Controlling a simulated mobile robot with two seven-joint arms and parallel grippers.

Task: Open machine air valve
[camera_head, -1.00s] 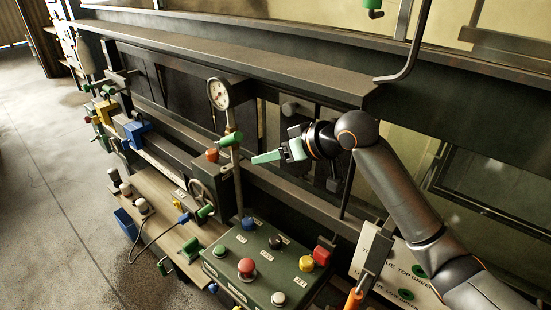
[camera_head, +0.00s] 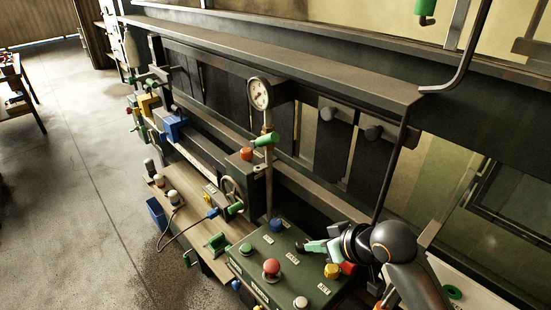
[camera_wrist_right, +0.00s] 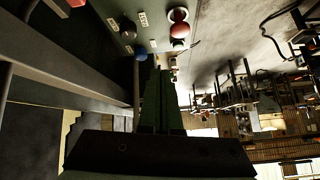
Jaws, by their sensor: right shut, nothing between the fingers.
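A round gauge (camera_head: 260,93) stands on a vertical pipe (camera_head: 269,185) at the machine. On the pipe below it sit a green handle (camera_head: 267,139) and an orange-red knob (camera_head: 246,153). Which part is the air valve is not marked legibly. My right gripper (camera_head: 308,246) is shut and empty, low over the back right of the green control box, apart from the pipe and to its right. Its green fingers (camera_wrist_right: 160,105) show in the right wrist view, pointing toward the box with its red button. My left gripper is out of view.
The control box (camera_head: 256,271) carries a red button (camera_head: 271,267), a blue one (camera_head: 276,224) and a yellow one (camera_head: 331,271). A handwheel (camera_head: 231,190) is left of the pipe. A bent rod (camera_head: 463,70) hangs at upper right. Floor at left is open.

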